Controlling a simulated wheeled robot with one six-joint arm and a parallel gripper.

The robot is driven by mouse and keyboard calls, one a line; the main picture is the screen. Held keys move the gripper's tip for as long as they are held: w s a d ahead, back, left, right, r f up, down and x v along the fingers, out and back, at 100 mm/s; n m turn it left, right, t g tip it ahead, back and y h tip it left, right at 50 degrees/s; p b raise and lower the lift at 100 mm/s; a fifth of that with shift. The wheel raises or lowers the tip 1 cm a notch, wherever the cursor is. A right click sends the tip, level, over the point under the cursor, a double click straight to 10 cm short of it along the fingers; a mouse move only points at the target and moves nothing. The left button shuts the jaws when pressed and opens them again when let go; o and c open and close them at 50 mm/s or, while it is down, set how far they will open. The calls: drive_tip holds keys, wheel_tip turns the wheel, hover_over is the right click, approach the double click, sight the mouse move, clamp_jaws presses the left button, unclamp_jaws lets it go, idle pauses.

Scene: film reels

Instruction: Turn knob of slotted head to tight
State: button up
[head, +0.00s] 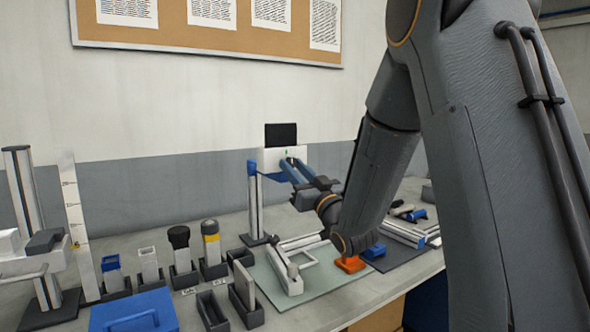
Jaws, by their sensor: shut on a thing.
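A white block-shaped head (269,158) with a black panel (281,135) above it stands at the back of the bench, by a post with a blue top (254,195). I take this block to be the slotted head; its slot cannot be made out. My gripper (289,163) reaches up to the front of the block from the lower right, its blue fingers shut at the face. The knob is between the fingertips and mostly hidden by them. A small green mark shows just above the fingertips. Whether the knob sits at tight cannot be read.
Several holders with upright parts (180,248) stand at the left, with a blue tray (133,312) in front. A green mat (318,290) carries a white frame and an orange piece (350,264) below my arm. A slide stand (27,200) is at far left.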

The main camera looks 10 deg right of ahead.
drive_tip(key=shift+a+m+h, duration=0.1)
drive_tip(key=shift+m+h, duration=0.7)
drive_tip(key=shift+m, duration=0.7)
drive_tip(key=o, duration=1.1)
drive_tip(key=shift+c, duration=0.2)
drive_tip(key=b+v, duration=0.1)
drive_tip(key=v, duration=0.7)
drive_tip(key=shift+b, duration=0.3)
drive_tip(key=shift+w+f, duration=0.1)
